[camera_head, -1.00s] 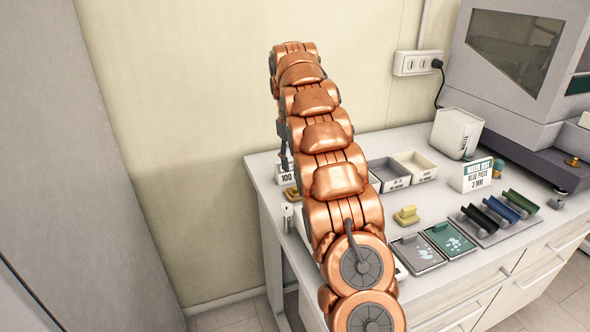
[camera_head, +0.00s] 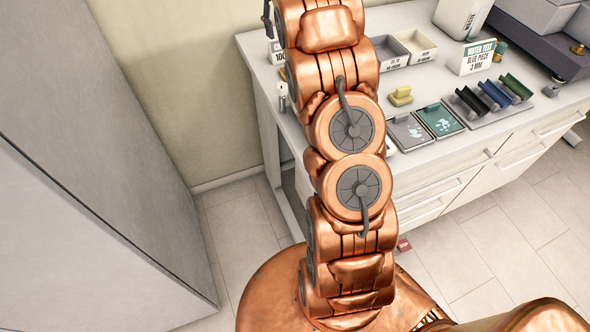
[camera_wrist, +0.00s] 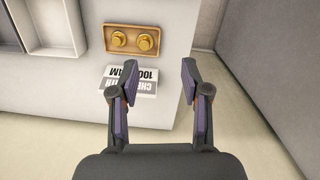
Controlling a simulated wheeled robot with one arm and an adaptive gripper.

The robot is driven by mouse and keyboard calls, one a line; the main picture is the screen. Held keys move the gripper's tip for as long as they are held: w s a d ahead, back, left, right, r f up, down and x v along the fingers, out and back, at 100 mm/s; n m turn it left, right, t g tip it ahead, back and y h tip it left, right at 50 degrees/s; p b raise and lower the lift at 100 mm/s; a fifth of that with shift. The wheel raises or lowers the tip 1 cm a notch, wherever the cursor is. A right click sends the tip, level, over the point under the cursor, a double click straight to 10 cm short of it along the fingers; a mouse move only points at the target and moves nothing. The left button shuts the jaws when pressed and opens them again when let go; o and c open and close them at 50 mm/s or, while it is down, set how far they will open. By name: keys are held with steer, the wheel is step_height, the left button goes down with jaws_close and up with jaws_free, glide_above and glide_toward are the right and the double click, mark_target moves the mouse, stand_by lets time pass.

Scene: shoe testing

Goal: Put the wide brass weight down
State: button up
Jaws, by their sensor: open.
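Two brass weights sit side by side in a wooden holder (camera_wrist: 112,49) on the white table, in the wrist view. The right weight (camera_wrist: 145,42) looks slightly larger than the left weight (camera_wrist: 119,38), but I cannot tell surely which is the wide one. My gripper (camera_wrist: 147,78) is open and empty, its fingers apart above the table edge. The holder lies beyond the fingertips, and neither finger touches a weight.
A grey cabinet (camera_head: 120,130) is at left.

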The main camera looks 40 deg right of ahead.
steer(key=s+a+f, duration=0.1)
steer(key=s+a, duration=0.9)
steer(key=s, duration=0.3)
steer(key=s+a, duration=1)
steer(key=s, duration=0.2)
steer(key=s+a+f, duration=0.2)
steer(key=s+f, duration=0.1)
steer(key=s, duration=0.4)
steer(key=s+a+f+n, duration=0.1)
steer(key=s+a+f, duration=0.1)
steer(key=s, duration=0.4)
steer(key=shift+s+a+f+g, duration=0.2)
steer(key=shift+s+f+g, duration=0.15)
steer(key=shift+f, duration=0.35)
steer(key=shift+d, duration=0.1)
